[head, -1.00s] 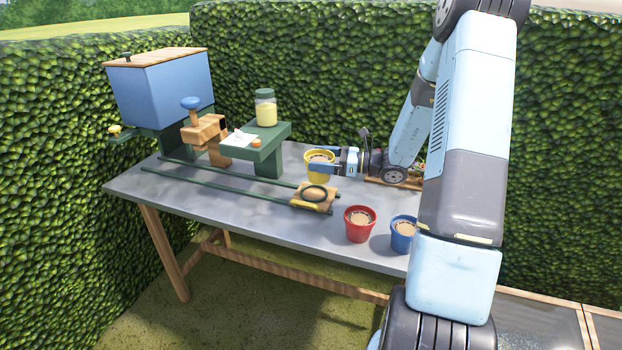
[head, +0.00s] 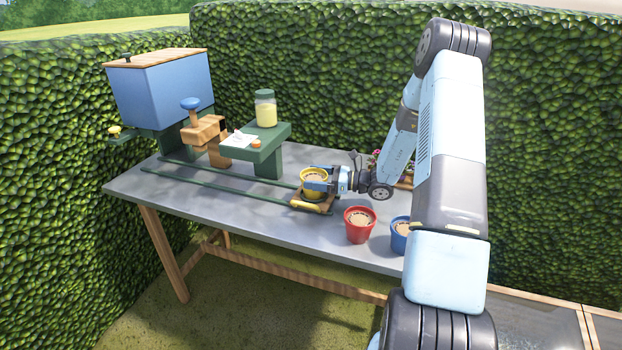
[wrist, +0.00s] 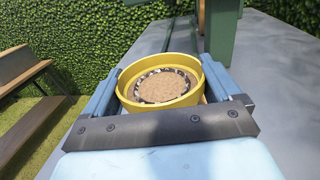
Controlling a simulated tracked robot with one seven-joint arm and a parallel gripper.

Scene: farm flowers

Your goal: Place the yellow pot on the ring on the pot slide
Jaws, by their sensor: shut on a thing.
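The yellow pot (head: 314,190), filled with brown soil, is upright at the wooden pot slide (head: 326,207). It also shows in the wrist view (wrist: 160,82), between the two blue fingers. My gripper (head: 318,186) is shut on the pot from the right side. The pot covers the ring on the slide, so the ring is hidden. I cannot tell whether the pot's base touches the slide or hangs just above it. The slide's yellow handle (head: 306,206) shows at its front edge.
A red pot (head: 359,225) and a blue pot (head: 401,235) stand to the right. Green rails (head: 230,187) run left from the slide. A green stand (head: 265,150) with a jar (head: 265,109) is behind. A blue hopper (head: 160,90) stands at the back left.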

